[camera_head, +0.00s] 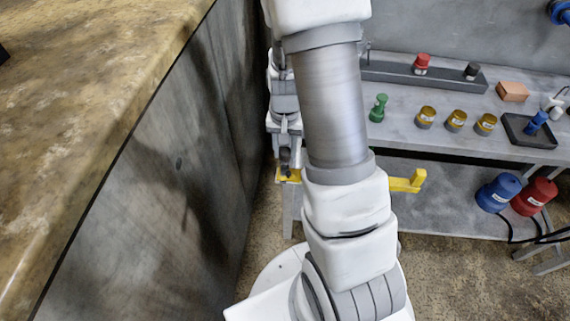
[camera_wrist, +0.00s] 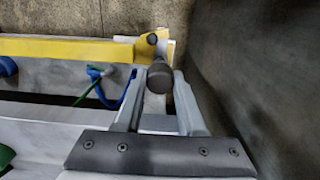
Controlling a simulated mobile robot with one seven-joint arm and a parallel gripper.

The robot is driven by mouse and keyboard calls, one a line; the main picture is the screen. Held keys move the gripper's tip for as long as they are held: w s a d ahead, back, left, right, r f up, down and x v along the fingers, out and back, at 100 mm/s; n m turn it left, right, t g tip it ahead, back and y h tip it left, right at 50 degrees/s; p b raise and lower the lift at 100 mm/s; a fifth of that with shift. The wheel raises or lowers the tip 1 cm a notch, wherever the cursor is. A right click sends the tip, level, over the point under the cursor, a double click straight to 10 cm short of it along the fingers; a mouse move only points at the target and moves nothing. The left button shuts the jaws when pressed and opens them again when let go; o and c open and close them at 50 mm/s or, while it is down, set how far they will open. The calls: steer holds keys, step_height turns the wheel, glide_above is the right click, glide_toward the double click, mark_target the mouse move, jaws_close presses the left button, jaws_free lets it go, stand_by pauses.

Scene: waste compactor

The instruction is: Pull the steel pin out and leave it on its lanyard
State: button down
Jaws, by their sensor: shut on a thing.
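The steel pin shows in the wrist view as a dark rounded knob (camera_wrist: 160,76) between my fingertips. My gripper (camera_wrist: 158,85) is shut on it. The knob sits at the right end of a yellow bar (camera_wrist: 75,48), close to a dark round spot on the bar. I cannot tell how far the pin sits in the bar. In the head view my gripper (camera_head: 286,165) points down by the bar's left end (camera_head: 290,176); the pin is too small to make out there. My arm hides the bar's middle, and its right end (camera_head: 406,182) shows. I cannot make out the lanyard for certain.
A grey wall (camera_head: 180,160) stands close left of my arm. A grey bench (camera_head: 400,128) at the back right holds a green piece (camera_head: 378,108), several yellow-and-grey cylinders and a tray. A blue looped part (camera_wrist: 128,92) lies left of my fingers. Floor is free at the lower right.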

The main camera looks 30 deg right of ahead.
steer(key=shift+r+p, duration=2.25)
steer(key=shift+r, duration=0.7)
steer(key=shift+r, duration=0.15)
step_height(320, 180, up, 7)
steer(key=p, duration=0.5)
steer(key=shift+p, duration=0.35)
steer(key=w+d+b, duration=0.1)
steer(key=w+d, duration=0.5)
steer(key=d, duration=0.5)
steer(key=shift+d, duration=0.3)
stand_by(1.7)
stand_by(0.5)
